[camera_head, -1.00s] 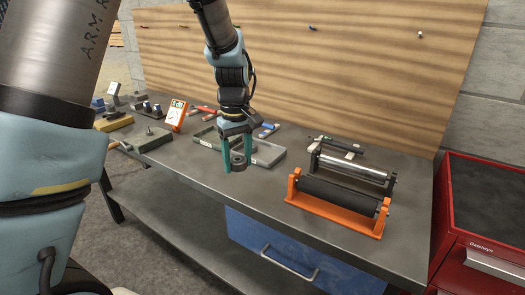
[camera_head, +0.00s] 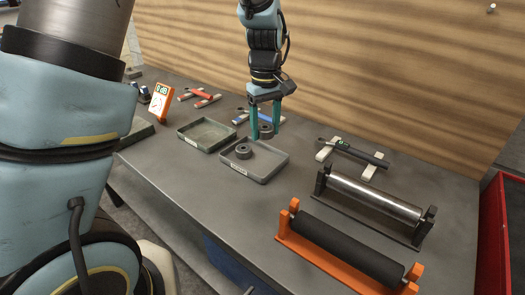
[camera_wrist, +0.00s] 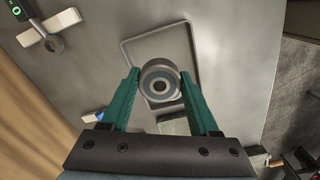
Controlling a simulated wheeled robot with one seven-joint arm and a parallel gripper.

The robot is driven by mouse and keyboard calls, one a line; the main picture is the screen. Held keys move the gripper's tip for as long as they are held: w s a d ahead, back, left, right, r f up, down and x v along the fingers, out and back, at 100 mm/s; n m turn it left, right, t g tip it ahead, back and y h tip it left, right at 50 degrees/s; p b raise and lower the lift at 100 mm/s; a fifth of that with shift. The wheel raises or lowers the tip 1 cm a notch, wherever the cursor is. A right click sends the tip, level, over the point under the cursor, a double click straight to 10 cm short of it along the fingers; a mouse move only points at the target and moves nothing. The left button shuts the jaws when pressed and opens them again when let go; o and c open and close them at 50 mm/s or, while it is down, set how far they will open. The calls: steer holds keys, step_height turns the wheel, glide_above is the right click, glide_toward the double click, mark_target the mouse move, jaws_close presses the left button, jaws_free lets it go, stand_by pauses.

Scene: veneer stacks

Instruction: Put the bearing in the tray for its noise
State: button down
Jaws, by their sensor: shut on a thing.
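My gripper (camera_head: 266,131) points down, its teal fingers shut on a dark grey ring-shaped bearing (camera_head: 266,132). The held bearing also shows between the fingers in the wrist view (camera_wrist: 160,67). It is above the back edge of the right-hand grey tray (camera_head: 262,178); exact height is hard to tell. Another bearing (camera_head: 243,151) lies in that tray, toward its left side. The left-hand grey tray (camera_head: 189,142) looks empty. Both trays have small front labels, too small to read. An orange meter (camera_head: 160,101) with a green display stands behind and left of the trays.
An orange roller stand (camera_head: 340,254) and a dark stand with a metal roller (camera_head: 376,198) are at the right. A black tool (camera_head: 352,152) rests on white supports behind them. Red and blue tools lie behind the trays.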

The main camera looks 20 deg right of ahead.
mark_target(264, 166)
step_height(264, 166, down, 8)
steer(key=shift+p, duration=0.95)
steer(key=shift+f, duration=0.3)
steer(key=shift+f, duration=0.4)
steer(key=shift+f+b, duration=0.2)
steer(key=shift+b, duration=0.15)
steer(key=shift+c, duration=0.7)
jaws_free()
steer(key=shift+a, duration=0.15)
steer(key=shift+s, duration=0.1)
